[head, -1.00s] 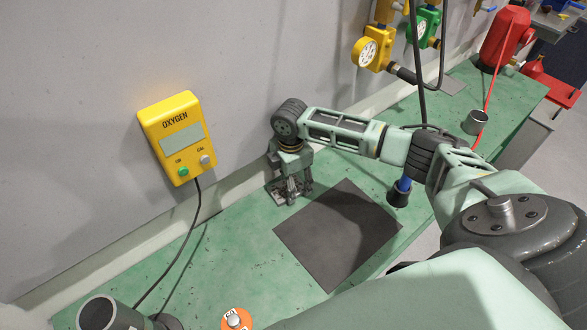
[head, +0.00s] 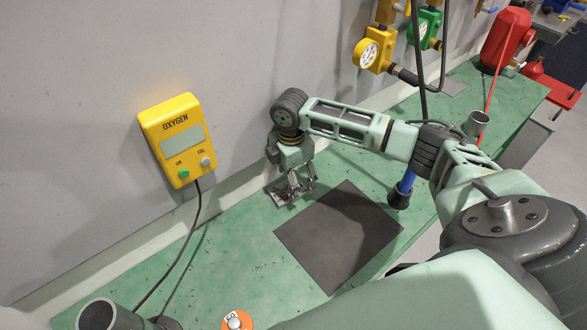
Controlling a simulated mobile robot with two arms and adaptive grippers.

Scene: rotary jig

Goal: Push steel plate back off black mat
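The black mat (head: 338,240) lies flat on the green bench top, in the middle of the head view. The small steel plate (head: 279,196) lies beyond the mat's far left corner, on the strip of bench between mat and wall. It looks clear of the mat, though the gripper partly covers it. My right gripper (head: 300,191) points down at the plate's right side. Its fingers overlap the plate in this view, and I cannot tell whether they touch it or how far apart they are. My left gripper is not in view.
The grey wall runs close behind the plate. A yellow oxygen box (head: 177,140) hangs on it, its cable dropping to the bench. A dark cup (head: 399,196) with a blue item stands right of the mat. A grey tube (head: 98,315) and an orange disc (head: 235,320) are at front left.

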